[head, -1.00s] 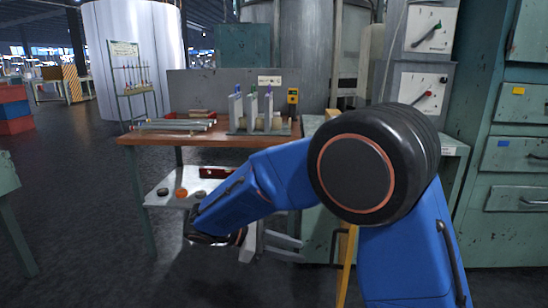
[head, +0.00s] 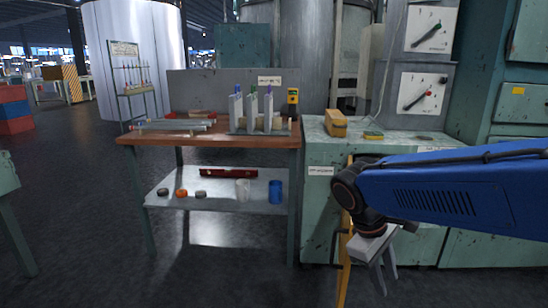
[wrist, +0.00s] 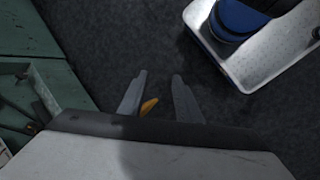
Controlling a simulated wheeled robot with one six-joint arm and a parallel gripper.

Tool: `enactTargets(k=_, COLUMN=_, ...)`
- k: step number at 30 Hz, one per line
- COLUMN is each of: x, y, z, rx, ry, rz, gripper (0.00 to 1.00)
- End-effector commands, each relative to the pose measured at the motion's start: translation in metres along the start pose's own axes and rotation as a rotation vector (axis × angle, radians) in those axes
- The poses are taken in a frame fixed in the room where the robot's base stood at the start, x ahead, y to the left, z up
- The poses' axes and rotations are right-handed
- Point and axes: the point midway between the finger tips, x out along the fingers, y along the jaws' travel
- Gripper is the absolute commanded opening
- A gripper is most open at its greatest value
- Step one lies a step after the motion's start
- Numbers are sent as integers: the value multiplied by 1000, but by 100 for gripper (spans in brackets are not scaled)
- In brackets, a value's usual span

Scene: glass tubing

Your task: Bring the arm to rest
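My arm reaches in from the right of the head view, with its blue forearm roughly level in front of the green cabinets. My gripper (head: 388,283) hangs below the wrist and points down. It is in front of the lower cabinet (head: 318,238), low over the dark floor. In the wrist view its two grey fingers (wrist: 158,74) are apart, with nothing held between them. A small yellow piece shows beyond the fingers there, and I cannot tell what it is.
The wooden-topped workbench (head: 210,140) stands left of the arm, with a tube rack (head: 258,122) and glass tubes on top. Its lower shelf (head: 220,198) holds a blue cup (head: 275,191). A yellow post (head: 344,258) stands near the wrist. Open floor lies front left.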

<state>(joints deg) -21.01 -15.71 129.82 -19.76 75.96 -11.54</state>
Motion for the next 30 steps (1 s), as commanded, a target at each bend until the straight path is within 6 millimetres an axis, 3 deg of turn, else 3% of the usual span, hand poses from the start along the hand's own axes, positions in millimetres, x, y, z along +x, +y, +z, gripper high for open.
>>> enactTargets(k=6, x=8, y=-8, z=38, rx=200, ry=147, rz=-70, gripper=31)
enactTargets(k=15, x=17, y=-25, z=75, rx=476, ry=351, rz=-147, gripper=31)
enactTargets(k=24, x=22, y=-39, z=95, rx=694, ry=511, rz=-192, gripper=31)
enactTargets(k=30, x=24, y=-42, z=98, rx=738, ry=544, rz=-201, gripper=31)
